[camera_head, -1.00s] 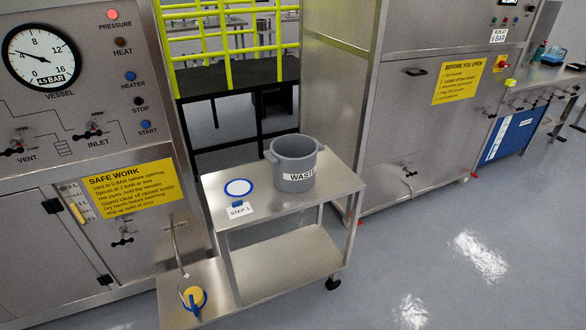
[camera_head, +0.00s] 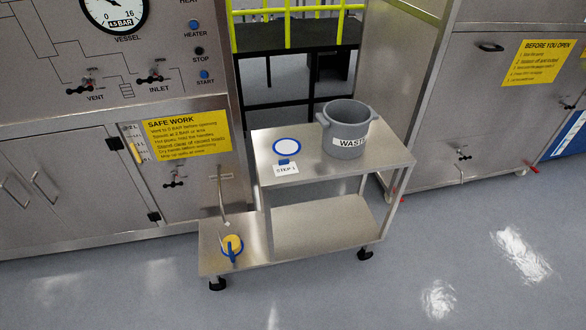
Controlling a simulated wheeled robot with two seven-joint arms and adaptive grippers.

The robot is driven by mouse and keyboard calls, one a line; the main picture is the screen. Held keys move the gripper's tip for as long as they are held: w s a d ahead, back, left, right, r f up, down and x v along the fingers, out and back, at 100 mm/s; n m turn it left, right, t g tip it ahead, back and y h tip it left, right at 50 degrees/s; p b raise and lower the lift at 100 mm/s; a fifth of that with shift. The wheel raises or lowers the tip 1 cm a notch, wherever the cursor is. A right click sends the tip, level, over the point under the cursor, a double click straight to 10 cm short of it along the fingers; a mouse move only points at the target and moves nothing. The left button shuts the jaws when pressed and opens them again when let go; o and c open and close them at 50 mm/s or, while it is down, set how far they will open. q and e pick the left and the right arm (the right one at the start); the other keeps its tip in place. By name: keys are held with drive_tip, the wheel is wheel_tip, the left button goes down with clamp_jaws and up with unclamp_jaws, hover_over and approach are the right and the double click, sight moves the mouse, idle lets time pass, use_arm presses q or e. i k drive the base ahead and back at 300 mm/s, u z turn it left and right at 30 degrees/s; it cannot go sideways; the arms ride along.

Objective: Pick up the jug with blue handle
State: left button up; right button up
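A small jug (camera_head: 232,243) with a blue handle and a round yellow top or contents stands on the low left shelf of a steel cart. I see it from above, so its sides are mostly hidden. A thin spout or tube (camera_head: 222,200) comes down from the cabinet front just above it. Neither of my grippers is in view.
The vessel cabinet (camera_head: 60,170) stands behind at left. The floor (camera_head: 330,295) in front is clear.

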sight(228, 233)
drive_tip(key=z, duration=0.25)
drive_tip(key=k, duration=0.45)
drive_tip(key=z, duration=0.9)
drive_tip(key=i, duration=0.75)
drive_tip(key=u, duration=0.95)
drive_tip(key=i, duration=0.6)
drive_tip(key=u, duration=0.7)
